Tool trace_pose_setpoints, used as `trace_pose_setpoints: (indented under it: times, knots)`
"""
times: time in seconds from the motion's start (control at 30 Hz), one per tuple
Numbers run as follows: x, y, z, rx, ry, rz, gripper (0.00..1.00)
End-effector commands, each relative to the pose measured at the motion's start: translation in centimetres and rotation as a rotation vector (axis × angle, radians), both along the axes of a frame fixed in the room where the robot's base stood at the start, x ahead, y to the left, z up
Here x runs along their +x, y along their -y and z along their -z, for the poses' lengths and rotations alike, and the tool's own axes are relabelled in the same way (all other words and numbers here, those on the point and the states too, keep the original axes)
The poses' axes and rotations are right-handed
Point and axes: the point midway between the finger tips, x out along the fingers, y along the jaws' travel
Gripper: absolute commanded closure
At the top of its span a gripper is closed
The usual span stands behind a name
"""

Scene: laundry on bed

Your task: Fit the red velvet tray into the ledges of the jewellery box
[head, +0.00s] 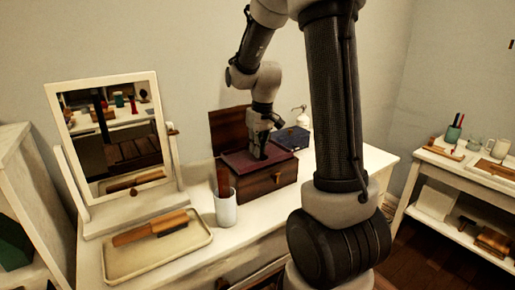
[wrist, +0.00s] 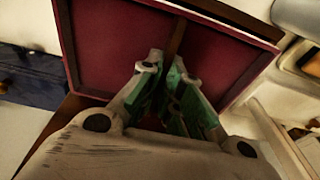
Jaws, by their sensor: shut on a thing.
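The wooden jewellery box (head: 262,188) stands on the white dressing table with its lid (head: 229,130) open at the back. The red velvet tray (head: 238,160) is at the top of the box, about level with its rim. In the wrist view the tray (wrist: 105,40) shows red compartments either side of a wooden divider (wrist: 178,38). My gripper (wrist: 168,72) is shut on that divider, and in the head view my gripper (head: 260,156) points down into the tray. Whether the tray rests on the ledges is hidden.
A dark blue box (head: 291,137) and a white pump bottle (head: 301,117) stand just right of the jewellery box. A cup (head: 225,210) stands in front, left of it. A shallow tray (head: 120,268) with a brush and a tilting mirror (head: 113,135) are further left.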

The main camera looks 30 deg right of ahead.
Motion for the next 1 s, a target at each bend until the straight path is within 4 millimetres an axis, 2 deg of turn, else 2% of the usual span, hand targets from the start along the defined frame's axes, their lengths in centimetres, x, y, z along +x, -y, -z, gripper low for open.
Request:
trace_pose_setpoints:
  times: [0.67,0.7,0.8,1.0]
  knots:
    - [0.0,0.0,1.7,0.000,-0.001,0.000,1.00]
    - [0.0,0.0,1.7,0.000,0.000,0.000,0.88]
    - [0.0,0.0,1.7,0.000,0.000,0.000,0.70]
    - [0.0,0.0,1.7,0.000,0.000,0.000,0.68]
